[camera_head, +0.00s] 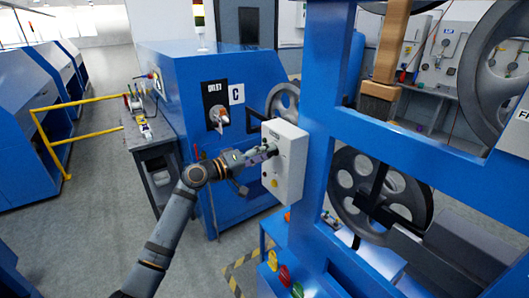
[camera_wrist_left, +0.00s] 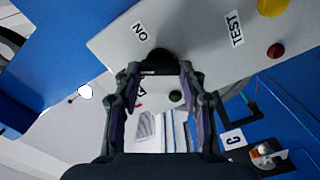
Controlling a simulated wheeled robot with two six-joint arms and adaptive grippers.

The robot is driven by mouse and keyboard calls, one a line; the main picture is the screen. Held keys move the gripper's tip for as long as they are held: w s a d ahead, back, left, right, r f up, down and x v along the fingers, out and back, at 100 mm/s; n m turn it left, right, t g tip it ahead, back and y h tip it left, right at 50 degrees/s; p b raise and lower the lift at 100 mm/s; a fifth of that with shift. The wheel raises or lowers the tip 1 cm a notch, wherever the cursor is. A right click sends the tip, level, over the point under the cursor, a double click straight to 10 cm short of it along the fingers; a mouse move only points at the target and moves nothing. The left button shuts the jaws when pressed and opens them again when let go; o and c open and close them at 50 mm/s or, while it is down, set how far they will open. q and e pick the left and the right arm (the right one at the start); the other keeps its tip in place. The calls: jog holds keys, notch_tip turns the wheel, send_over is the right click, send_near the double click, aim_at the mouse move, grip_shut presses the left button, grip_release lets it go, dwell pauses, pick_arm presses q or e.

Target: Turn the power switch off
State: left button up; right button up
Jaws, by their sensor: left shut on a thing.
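A white control box (camera_head: 292,158) is mounted on the side of the blue frame. It also fills the upper part of the left wrist view (camera_wrist_left: 210,45), tilted in the picture. The power switch is a dark knob (camera_wrist_left: 158,58) beside an "ON" label (camera_wrist_left: 141,32). My left gripper (camera_head: 268,152) reaches the front of the box. In the left wrist view its fingers (camera_wrist_left: 159,72) stand on either side of the knob and are shut on it. The fingers partly hide the knob, so its exact angle cannot be told. My right gripper is not in view.
On the box, a red button (camera_wrist_left: 277,51) and a yellow button (camera_wrist_left: 272,6) sit near a "TEST" label (camera_wrist_left: 234,28). A blue machine (camera_head: 215,80) stands behind my left arm. The blue frame (camera_head: 322,120) with large wheels rises on the right. Grey floor is open at left.

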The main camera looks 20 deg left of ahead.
pick_arm(q)
jog(key=n+p, duration=0.2)
jog(key=n, duration=0.3)
jog(key=shift+n, duration=0.4)
jog(key=shift+f, duration=0.15)
jog(key=o, duration=1.1)
jog(key=shift+o, duration=0.2)
jog(key=v, duration=1.2)
jog(key=shift+a, duration=0.1)
